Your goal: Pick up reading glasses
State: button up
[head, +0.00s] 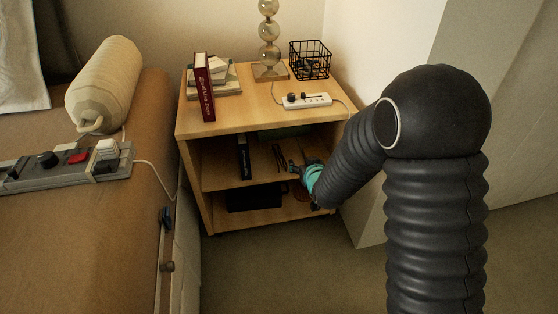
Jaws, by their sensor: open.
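A small thin dark object (279,158), which looks like the reading glasses, lies on the middle shelf of the wooden bedside unit (222,176). It is too small to make out its lenses or which way it is folded. My gripper (294,166) reaches into this shelf from the right, behind a teal band on my wrist. Its open fingers are just right of the thin object and appear apart from it. My arm hides the right part of the shelf.
A dark upright book (243,156) stands left on the same shelf. A black box (253,196) is on the lower shelf. The unit's top holds a red book (204,88), a lamp base (270,72), a wire basket (310,60) and a power strip (306,101).

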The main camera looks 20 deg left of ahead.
jog(key=y, duration=0.1)
send_near(281, 162)
jog(key=shift+n, duration=0.4)
jog(key=x, duration=0.7)
jog(key=shift+w+d+r, duration=0.15)
jog(key=shift+w, duration=0.1)
jog(key=shift+x, duration=3)
jog(key=shift+s, duration=0.2)
jog(key=c, duration=1.1)
